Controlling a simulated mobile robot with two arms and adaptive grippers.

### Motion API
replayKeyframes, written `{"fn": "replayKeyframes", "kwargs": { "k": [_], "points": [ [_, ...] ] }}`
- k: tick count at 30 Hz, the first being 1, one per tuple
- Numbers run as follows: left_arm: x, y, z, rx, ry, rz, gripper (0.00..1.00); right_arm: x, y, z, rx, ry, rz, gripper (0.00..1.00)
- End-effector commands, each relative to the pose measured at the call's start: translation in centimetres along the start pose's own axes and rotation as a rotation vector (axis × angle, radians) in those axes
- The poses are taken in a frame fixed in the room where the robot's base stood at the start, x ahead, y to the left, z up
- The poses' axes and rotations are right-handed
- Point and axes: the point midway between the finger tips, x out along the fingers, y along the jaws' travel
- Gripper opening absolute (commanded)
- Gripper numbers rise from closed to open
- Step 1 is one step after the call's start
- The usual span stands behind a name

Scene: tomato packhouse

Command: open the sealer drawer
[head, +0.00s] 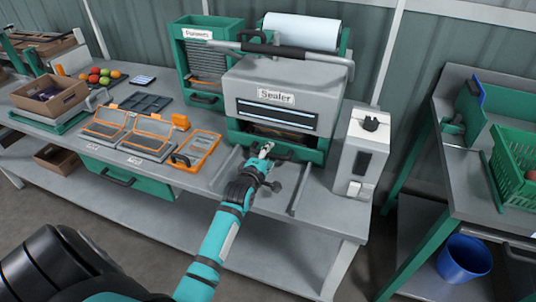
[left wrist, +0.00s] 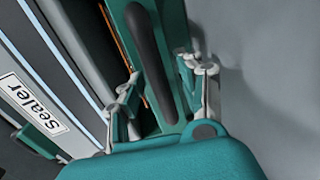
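The grey sealer (head: 240,92) stands on the bench with a "Sealer" label, which also shows in the left wrist view (left wrist: 32,104). Its green drawer front (head: 316,155) is low on the body, with a dark bar handle (left wrist: 148,52). A dark gap with an orange edge shows behind the top of the drawer front; I cannot tell how far out the drawer is. My left gripper (head: 266,150) is at the handle. In the left wrist view its fingers (left wrist: 160,92) are apart, one on each side of the handle, with space visible around it. My right gripper is not in view.
A white box with a black knob (head: 366,150) stands right of the sealer. An orange-framed tray (head: 196,152) and orange-edged panels (head: 150,140) lie to the left. A green bench drawer (head: 130,181) is below.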

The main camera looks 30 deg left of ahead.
Motion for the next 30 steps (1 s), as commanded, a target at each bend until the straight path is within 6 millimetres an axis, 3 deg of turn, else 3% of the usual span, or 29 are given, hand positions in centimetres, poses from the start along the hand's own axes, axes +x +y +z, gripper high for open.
{"fn": "replayKeyframes", "kwargs": {
  "k": [1,8,30],
  "points": [
    [-0.01,-0.01,0.00,0.000,0.000,0.000,0.28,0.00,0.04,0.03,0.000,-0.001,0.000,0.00],
    [-0.03,-0.01,0.00,0.000,0.000,0.000,0.00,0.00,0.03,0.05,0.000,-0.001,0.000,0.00],
    [-0.21,0.01,0.01,0.000,0.000,-0.001,0.00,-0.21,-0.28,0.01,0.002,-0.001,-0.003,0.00]
  ]
}}
